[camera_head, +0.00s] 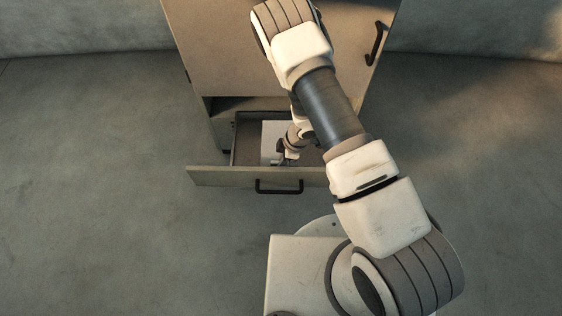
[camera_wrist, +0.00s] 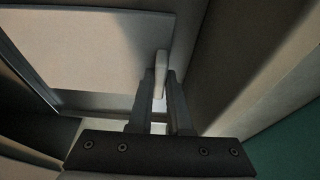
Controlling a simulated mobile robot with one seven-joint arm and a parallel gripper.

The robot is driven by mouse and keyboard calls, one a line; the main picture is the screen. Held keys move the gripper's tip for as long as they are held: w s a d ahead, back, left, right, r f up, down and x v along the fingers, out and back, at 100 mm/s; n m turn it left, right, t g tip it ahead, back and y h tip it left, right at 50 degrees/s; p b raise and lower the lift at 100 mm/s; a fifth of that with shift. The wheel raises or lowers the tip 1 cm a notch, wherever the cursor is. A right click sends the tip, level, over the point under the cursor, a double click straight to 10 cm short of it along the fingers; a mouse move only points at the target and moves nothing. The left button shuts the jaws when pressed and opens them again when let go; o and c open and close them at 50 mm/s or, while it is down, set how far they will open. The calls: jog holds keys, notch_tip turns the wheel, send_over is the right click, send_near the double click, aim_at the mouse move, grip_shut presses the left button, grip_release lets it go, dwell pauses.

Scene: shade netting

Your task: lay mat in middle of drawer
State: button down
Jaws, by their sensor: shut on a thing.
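The mat (camera_head: 270,134) is a pale flat sheet inside the open drawer (camera_head: 243,178), partly hidden by my arm. It fills much of the upper left of the wrist view (camera_wrist: 95,50). My gripper (camera_head: 281,160) is low in the drawer, just behind its front panel. In the wrist view my gripper (camera_wrist: 163,92) is shut on a small upright pale tab (camera_wrist: 160,66) at the mat's edge. I cannot tell whether the mat rests fully on the drawer floor. My arm covers the drawer's right part.
The drawer's black handle (camera_head: 279,187) faces the front. The cabinet (camera_head: 225,50) rises above the drawer, with another black handle (camera_head: 376,44) at its upper right. The floor to the left and right is clear.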

jog(key=shift+r, duration=0.1)
jog(key=c, duration=0.8)
grip_release()
jog(key=shift+c, duration=0.2)
jog(key=p+v, duration=0.5)
jog(key=v, duration=0.7)
